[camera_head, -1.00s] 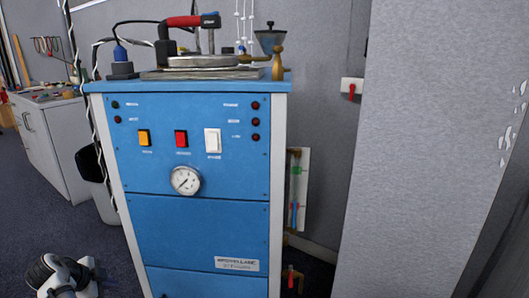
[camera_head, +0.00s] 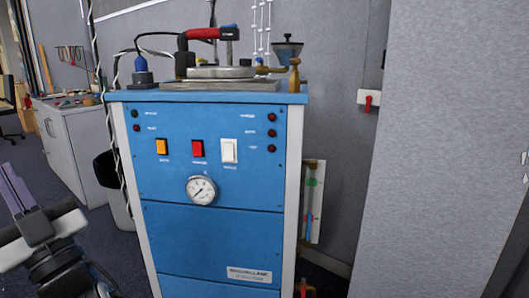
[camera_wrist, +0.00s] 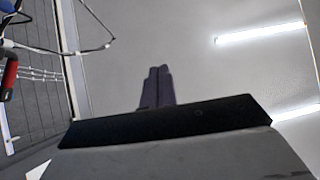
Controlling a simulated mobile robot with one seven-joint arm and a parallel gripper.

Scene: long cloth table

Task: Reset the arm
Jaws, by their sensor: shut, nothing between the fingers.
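My gripper (camera_head: 17,190) is at the lower left of the head view, its dark fingers pointing up and to the left. In the wrist view my gripper (camera_wrist: 157,72) has its two fingers side by side and touching, with nothing between them. It points up toward a pale ceiling. My arm is folded low at the left, in front of and apart from the blue machine (camera_head: 215,235).
A white cabinet (camera_head: 75,150) stands behind at the left. A grey wall (camera_head: 450,150) closes the right side. Ceiling lights (camera_wrist: 260,33) show in the wrist view.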

